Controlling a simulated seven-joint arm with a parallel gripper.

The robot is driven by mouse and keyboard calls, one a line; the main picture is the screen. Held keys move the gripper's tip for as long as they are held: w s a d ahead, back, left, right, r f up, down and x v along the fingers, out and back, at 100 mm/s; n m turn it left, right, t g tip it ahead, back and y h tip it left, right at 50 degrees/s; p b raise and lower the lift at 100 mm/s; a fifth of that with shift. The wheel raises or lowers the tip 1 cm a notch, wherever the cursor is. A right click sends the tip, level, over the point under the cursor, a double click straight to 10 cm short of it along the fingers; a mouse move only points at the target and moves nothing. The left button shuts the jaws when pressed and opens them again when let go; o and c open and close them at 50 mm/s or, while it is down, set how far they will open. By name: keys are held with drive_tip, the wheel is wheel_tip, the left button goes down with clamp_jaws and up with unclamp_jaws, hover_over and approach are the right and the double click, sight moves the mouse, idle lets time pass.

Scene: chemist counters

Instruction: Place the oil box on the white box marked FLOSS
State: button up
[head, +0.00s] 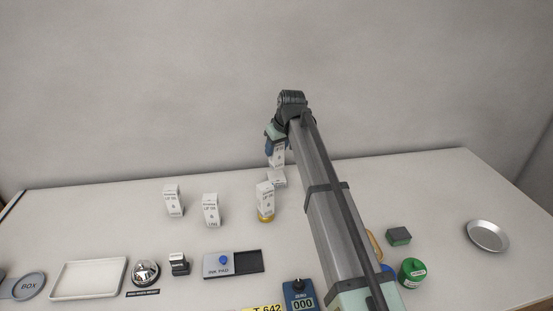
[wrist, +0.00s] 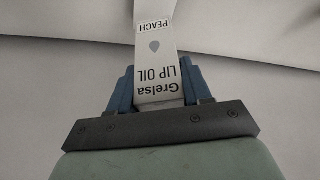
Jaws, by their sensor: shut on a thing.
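My gripper (head: 271,146) is at the back of the counter, shut on a white oil box (head: 278,158). In the wrist view the blue fingers (wrist: 158,92) grip the oil box (wrist: 157,62), whose print reads Grelsa LIP OIL PEACH, upside down in the picture. A low white box (head: 277,179) shows just under the held oil box in the head view. Its marking is too small to read, so I cannot tell if it says FLOSS. I cannot tell whether the two touch.
Similar white boxes stand at left (head: 173,201), at centre left (head: 211,211) and on a yellow round thing (head: 266,218). In front are a white tray (head: 88,262), a bell (head: 145,272) and an ink pad (head: 218,264). A metal dish (head: 487,236) is at right. My arm hides part of the counter.

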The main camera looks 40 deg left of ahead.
sight(276, 157)
drive_tip(key=shift+f, duration=2.05)
drive_tip(key=shift+f, duration=0.15)
drive_tip(key=o, duration=1)
drive_tip(key=shift+o, duration=0.2)
drive_tip(key=v, duration=1.2)
